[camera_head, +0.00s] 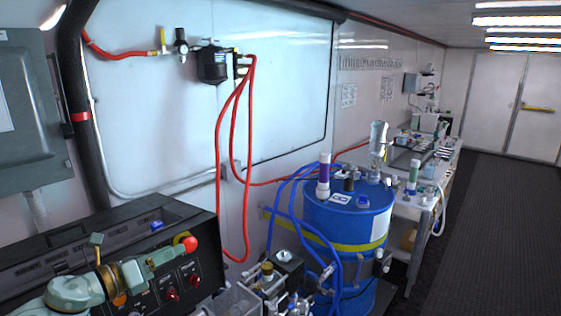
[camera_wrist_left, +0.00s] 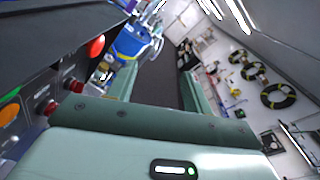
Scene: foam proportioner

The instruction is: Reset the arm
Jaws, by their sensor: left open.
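My left arm comes in at the lower left of the head view, pale green. Its gripper (camera_head: 166,256) is in front of the black control console (camera_head: 120,243), close to a red mushroom button (camera_head: 190,243) with a yellow collar. In the left wrist view the two green fingers of the gripper (camera_wrist_left: 158,82) stand apart with nothing between them. The red button (camera_wrist_left: 96,45) shows there left of the fingers, with more console buttons below it. I cannot tell whether the gripper touches the console. My right gripper is not in view.
A blue drum (camera_head: 345,218) with a yellow band and blue hoses stands right of the console. Red hoses (camera_head: 232,160) hang from a wall-mounted black unit (camera_head: 214,64). A cluttered bench (camera_head: 415,205) runs along the wall. The dark floor (camera_head: 480,220) at right is clear.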

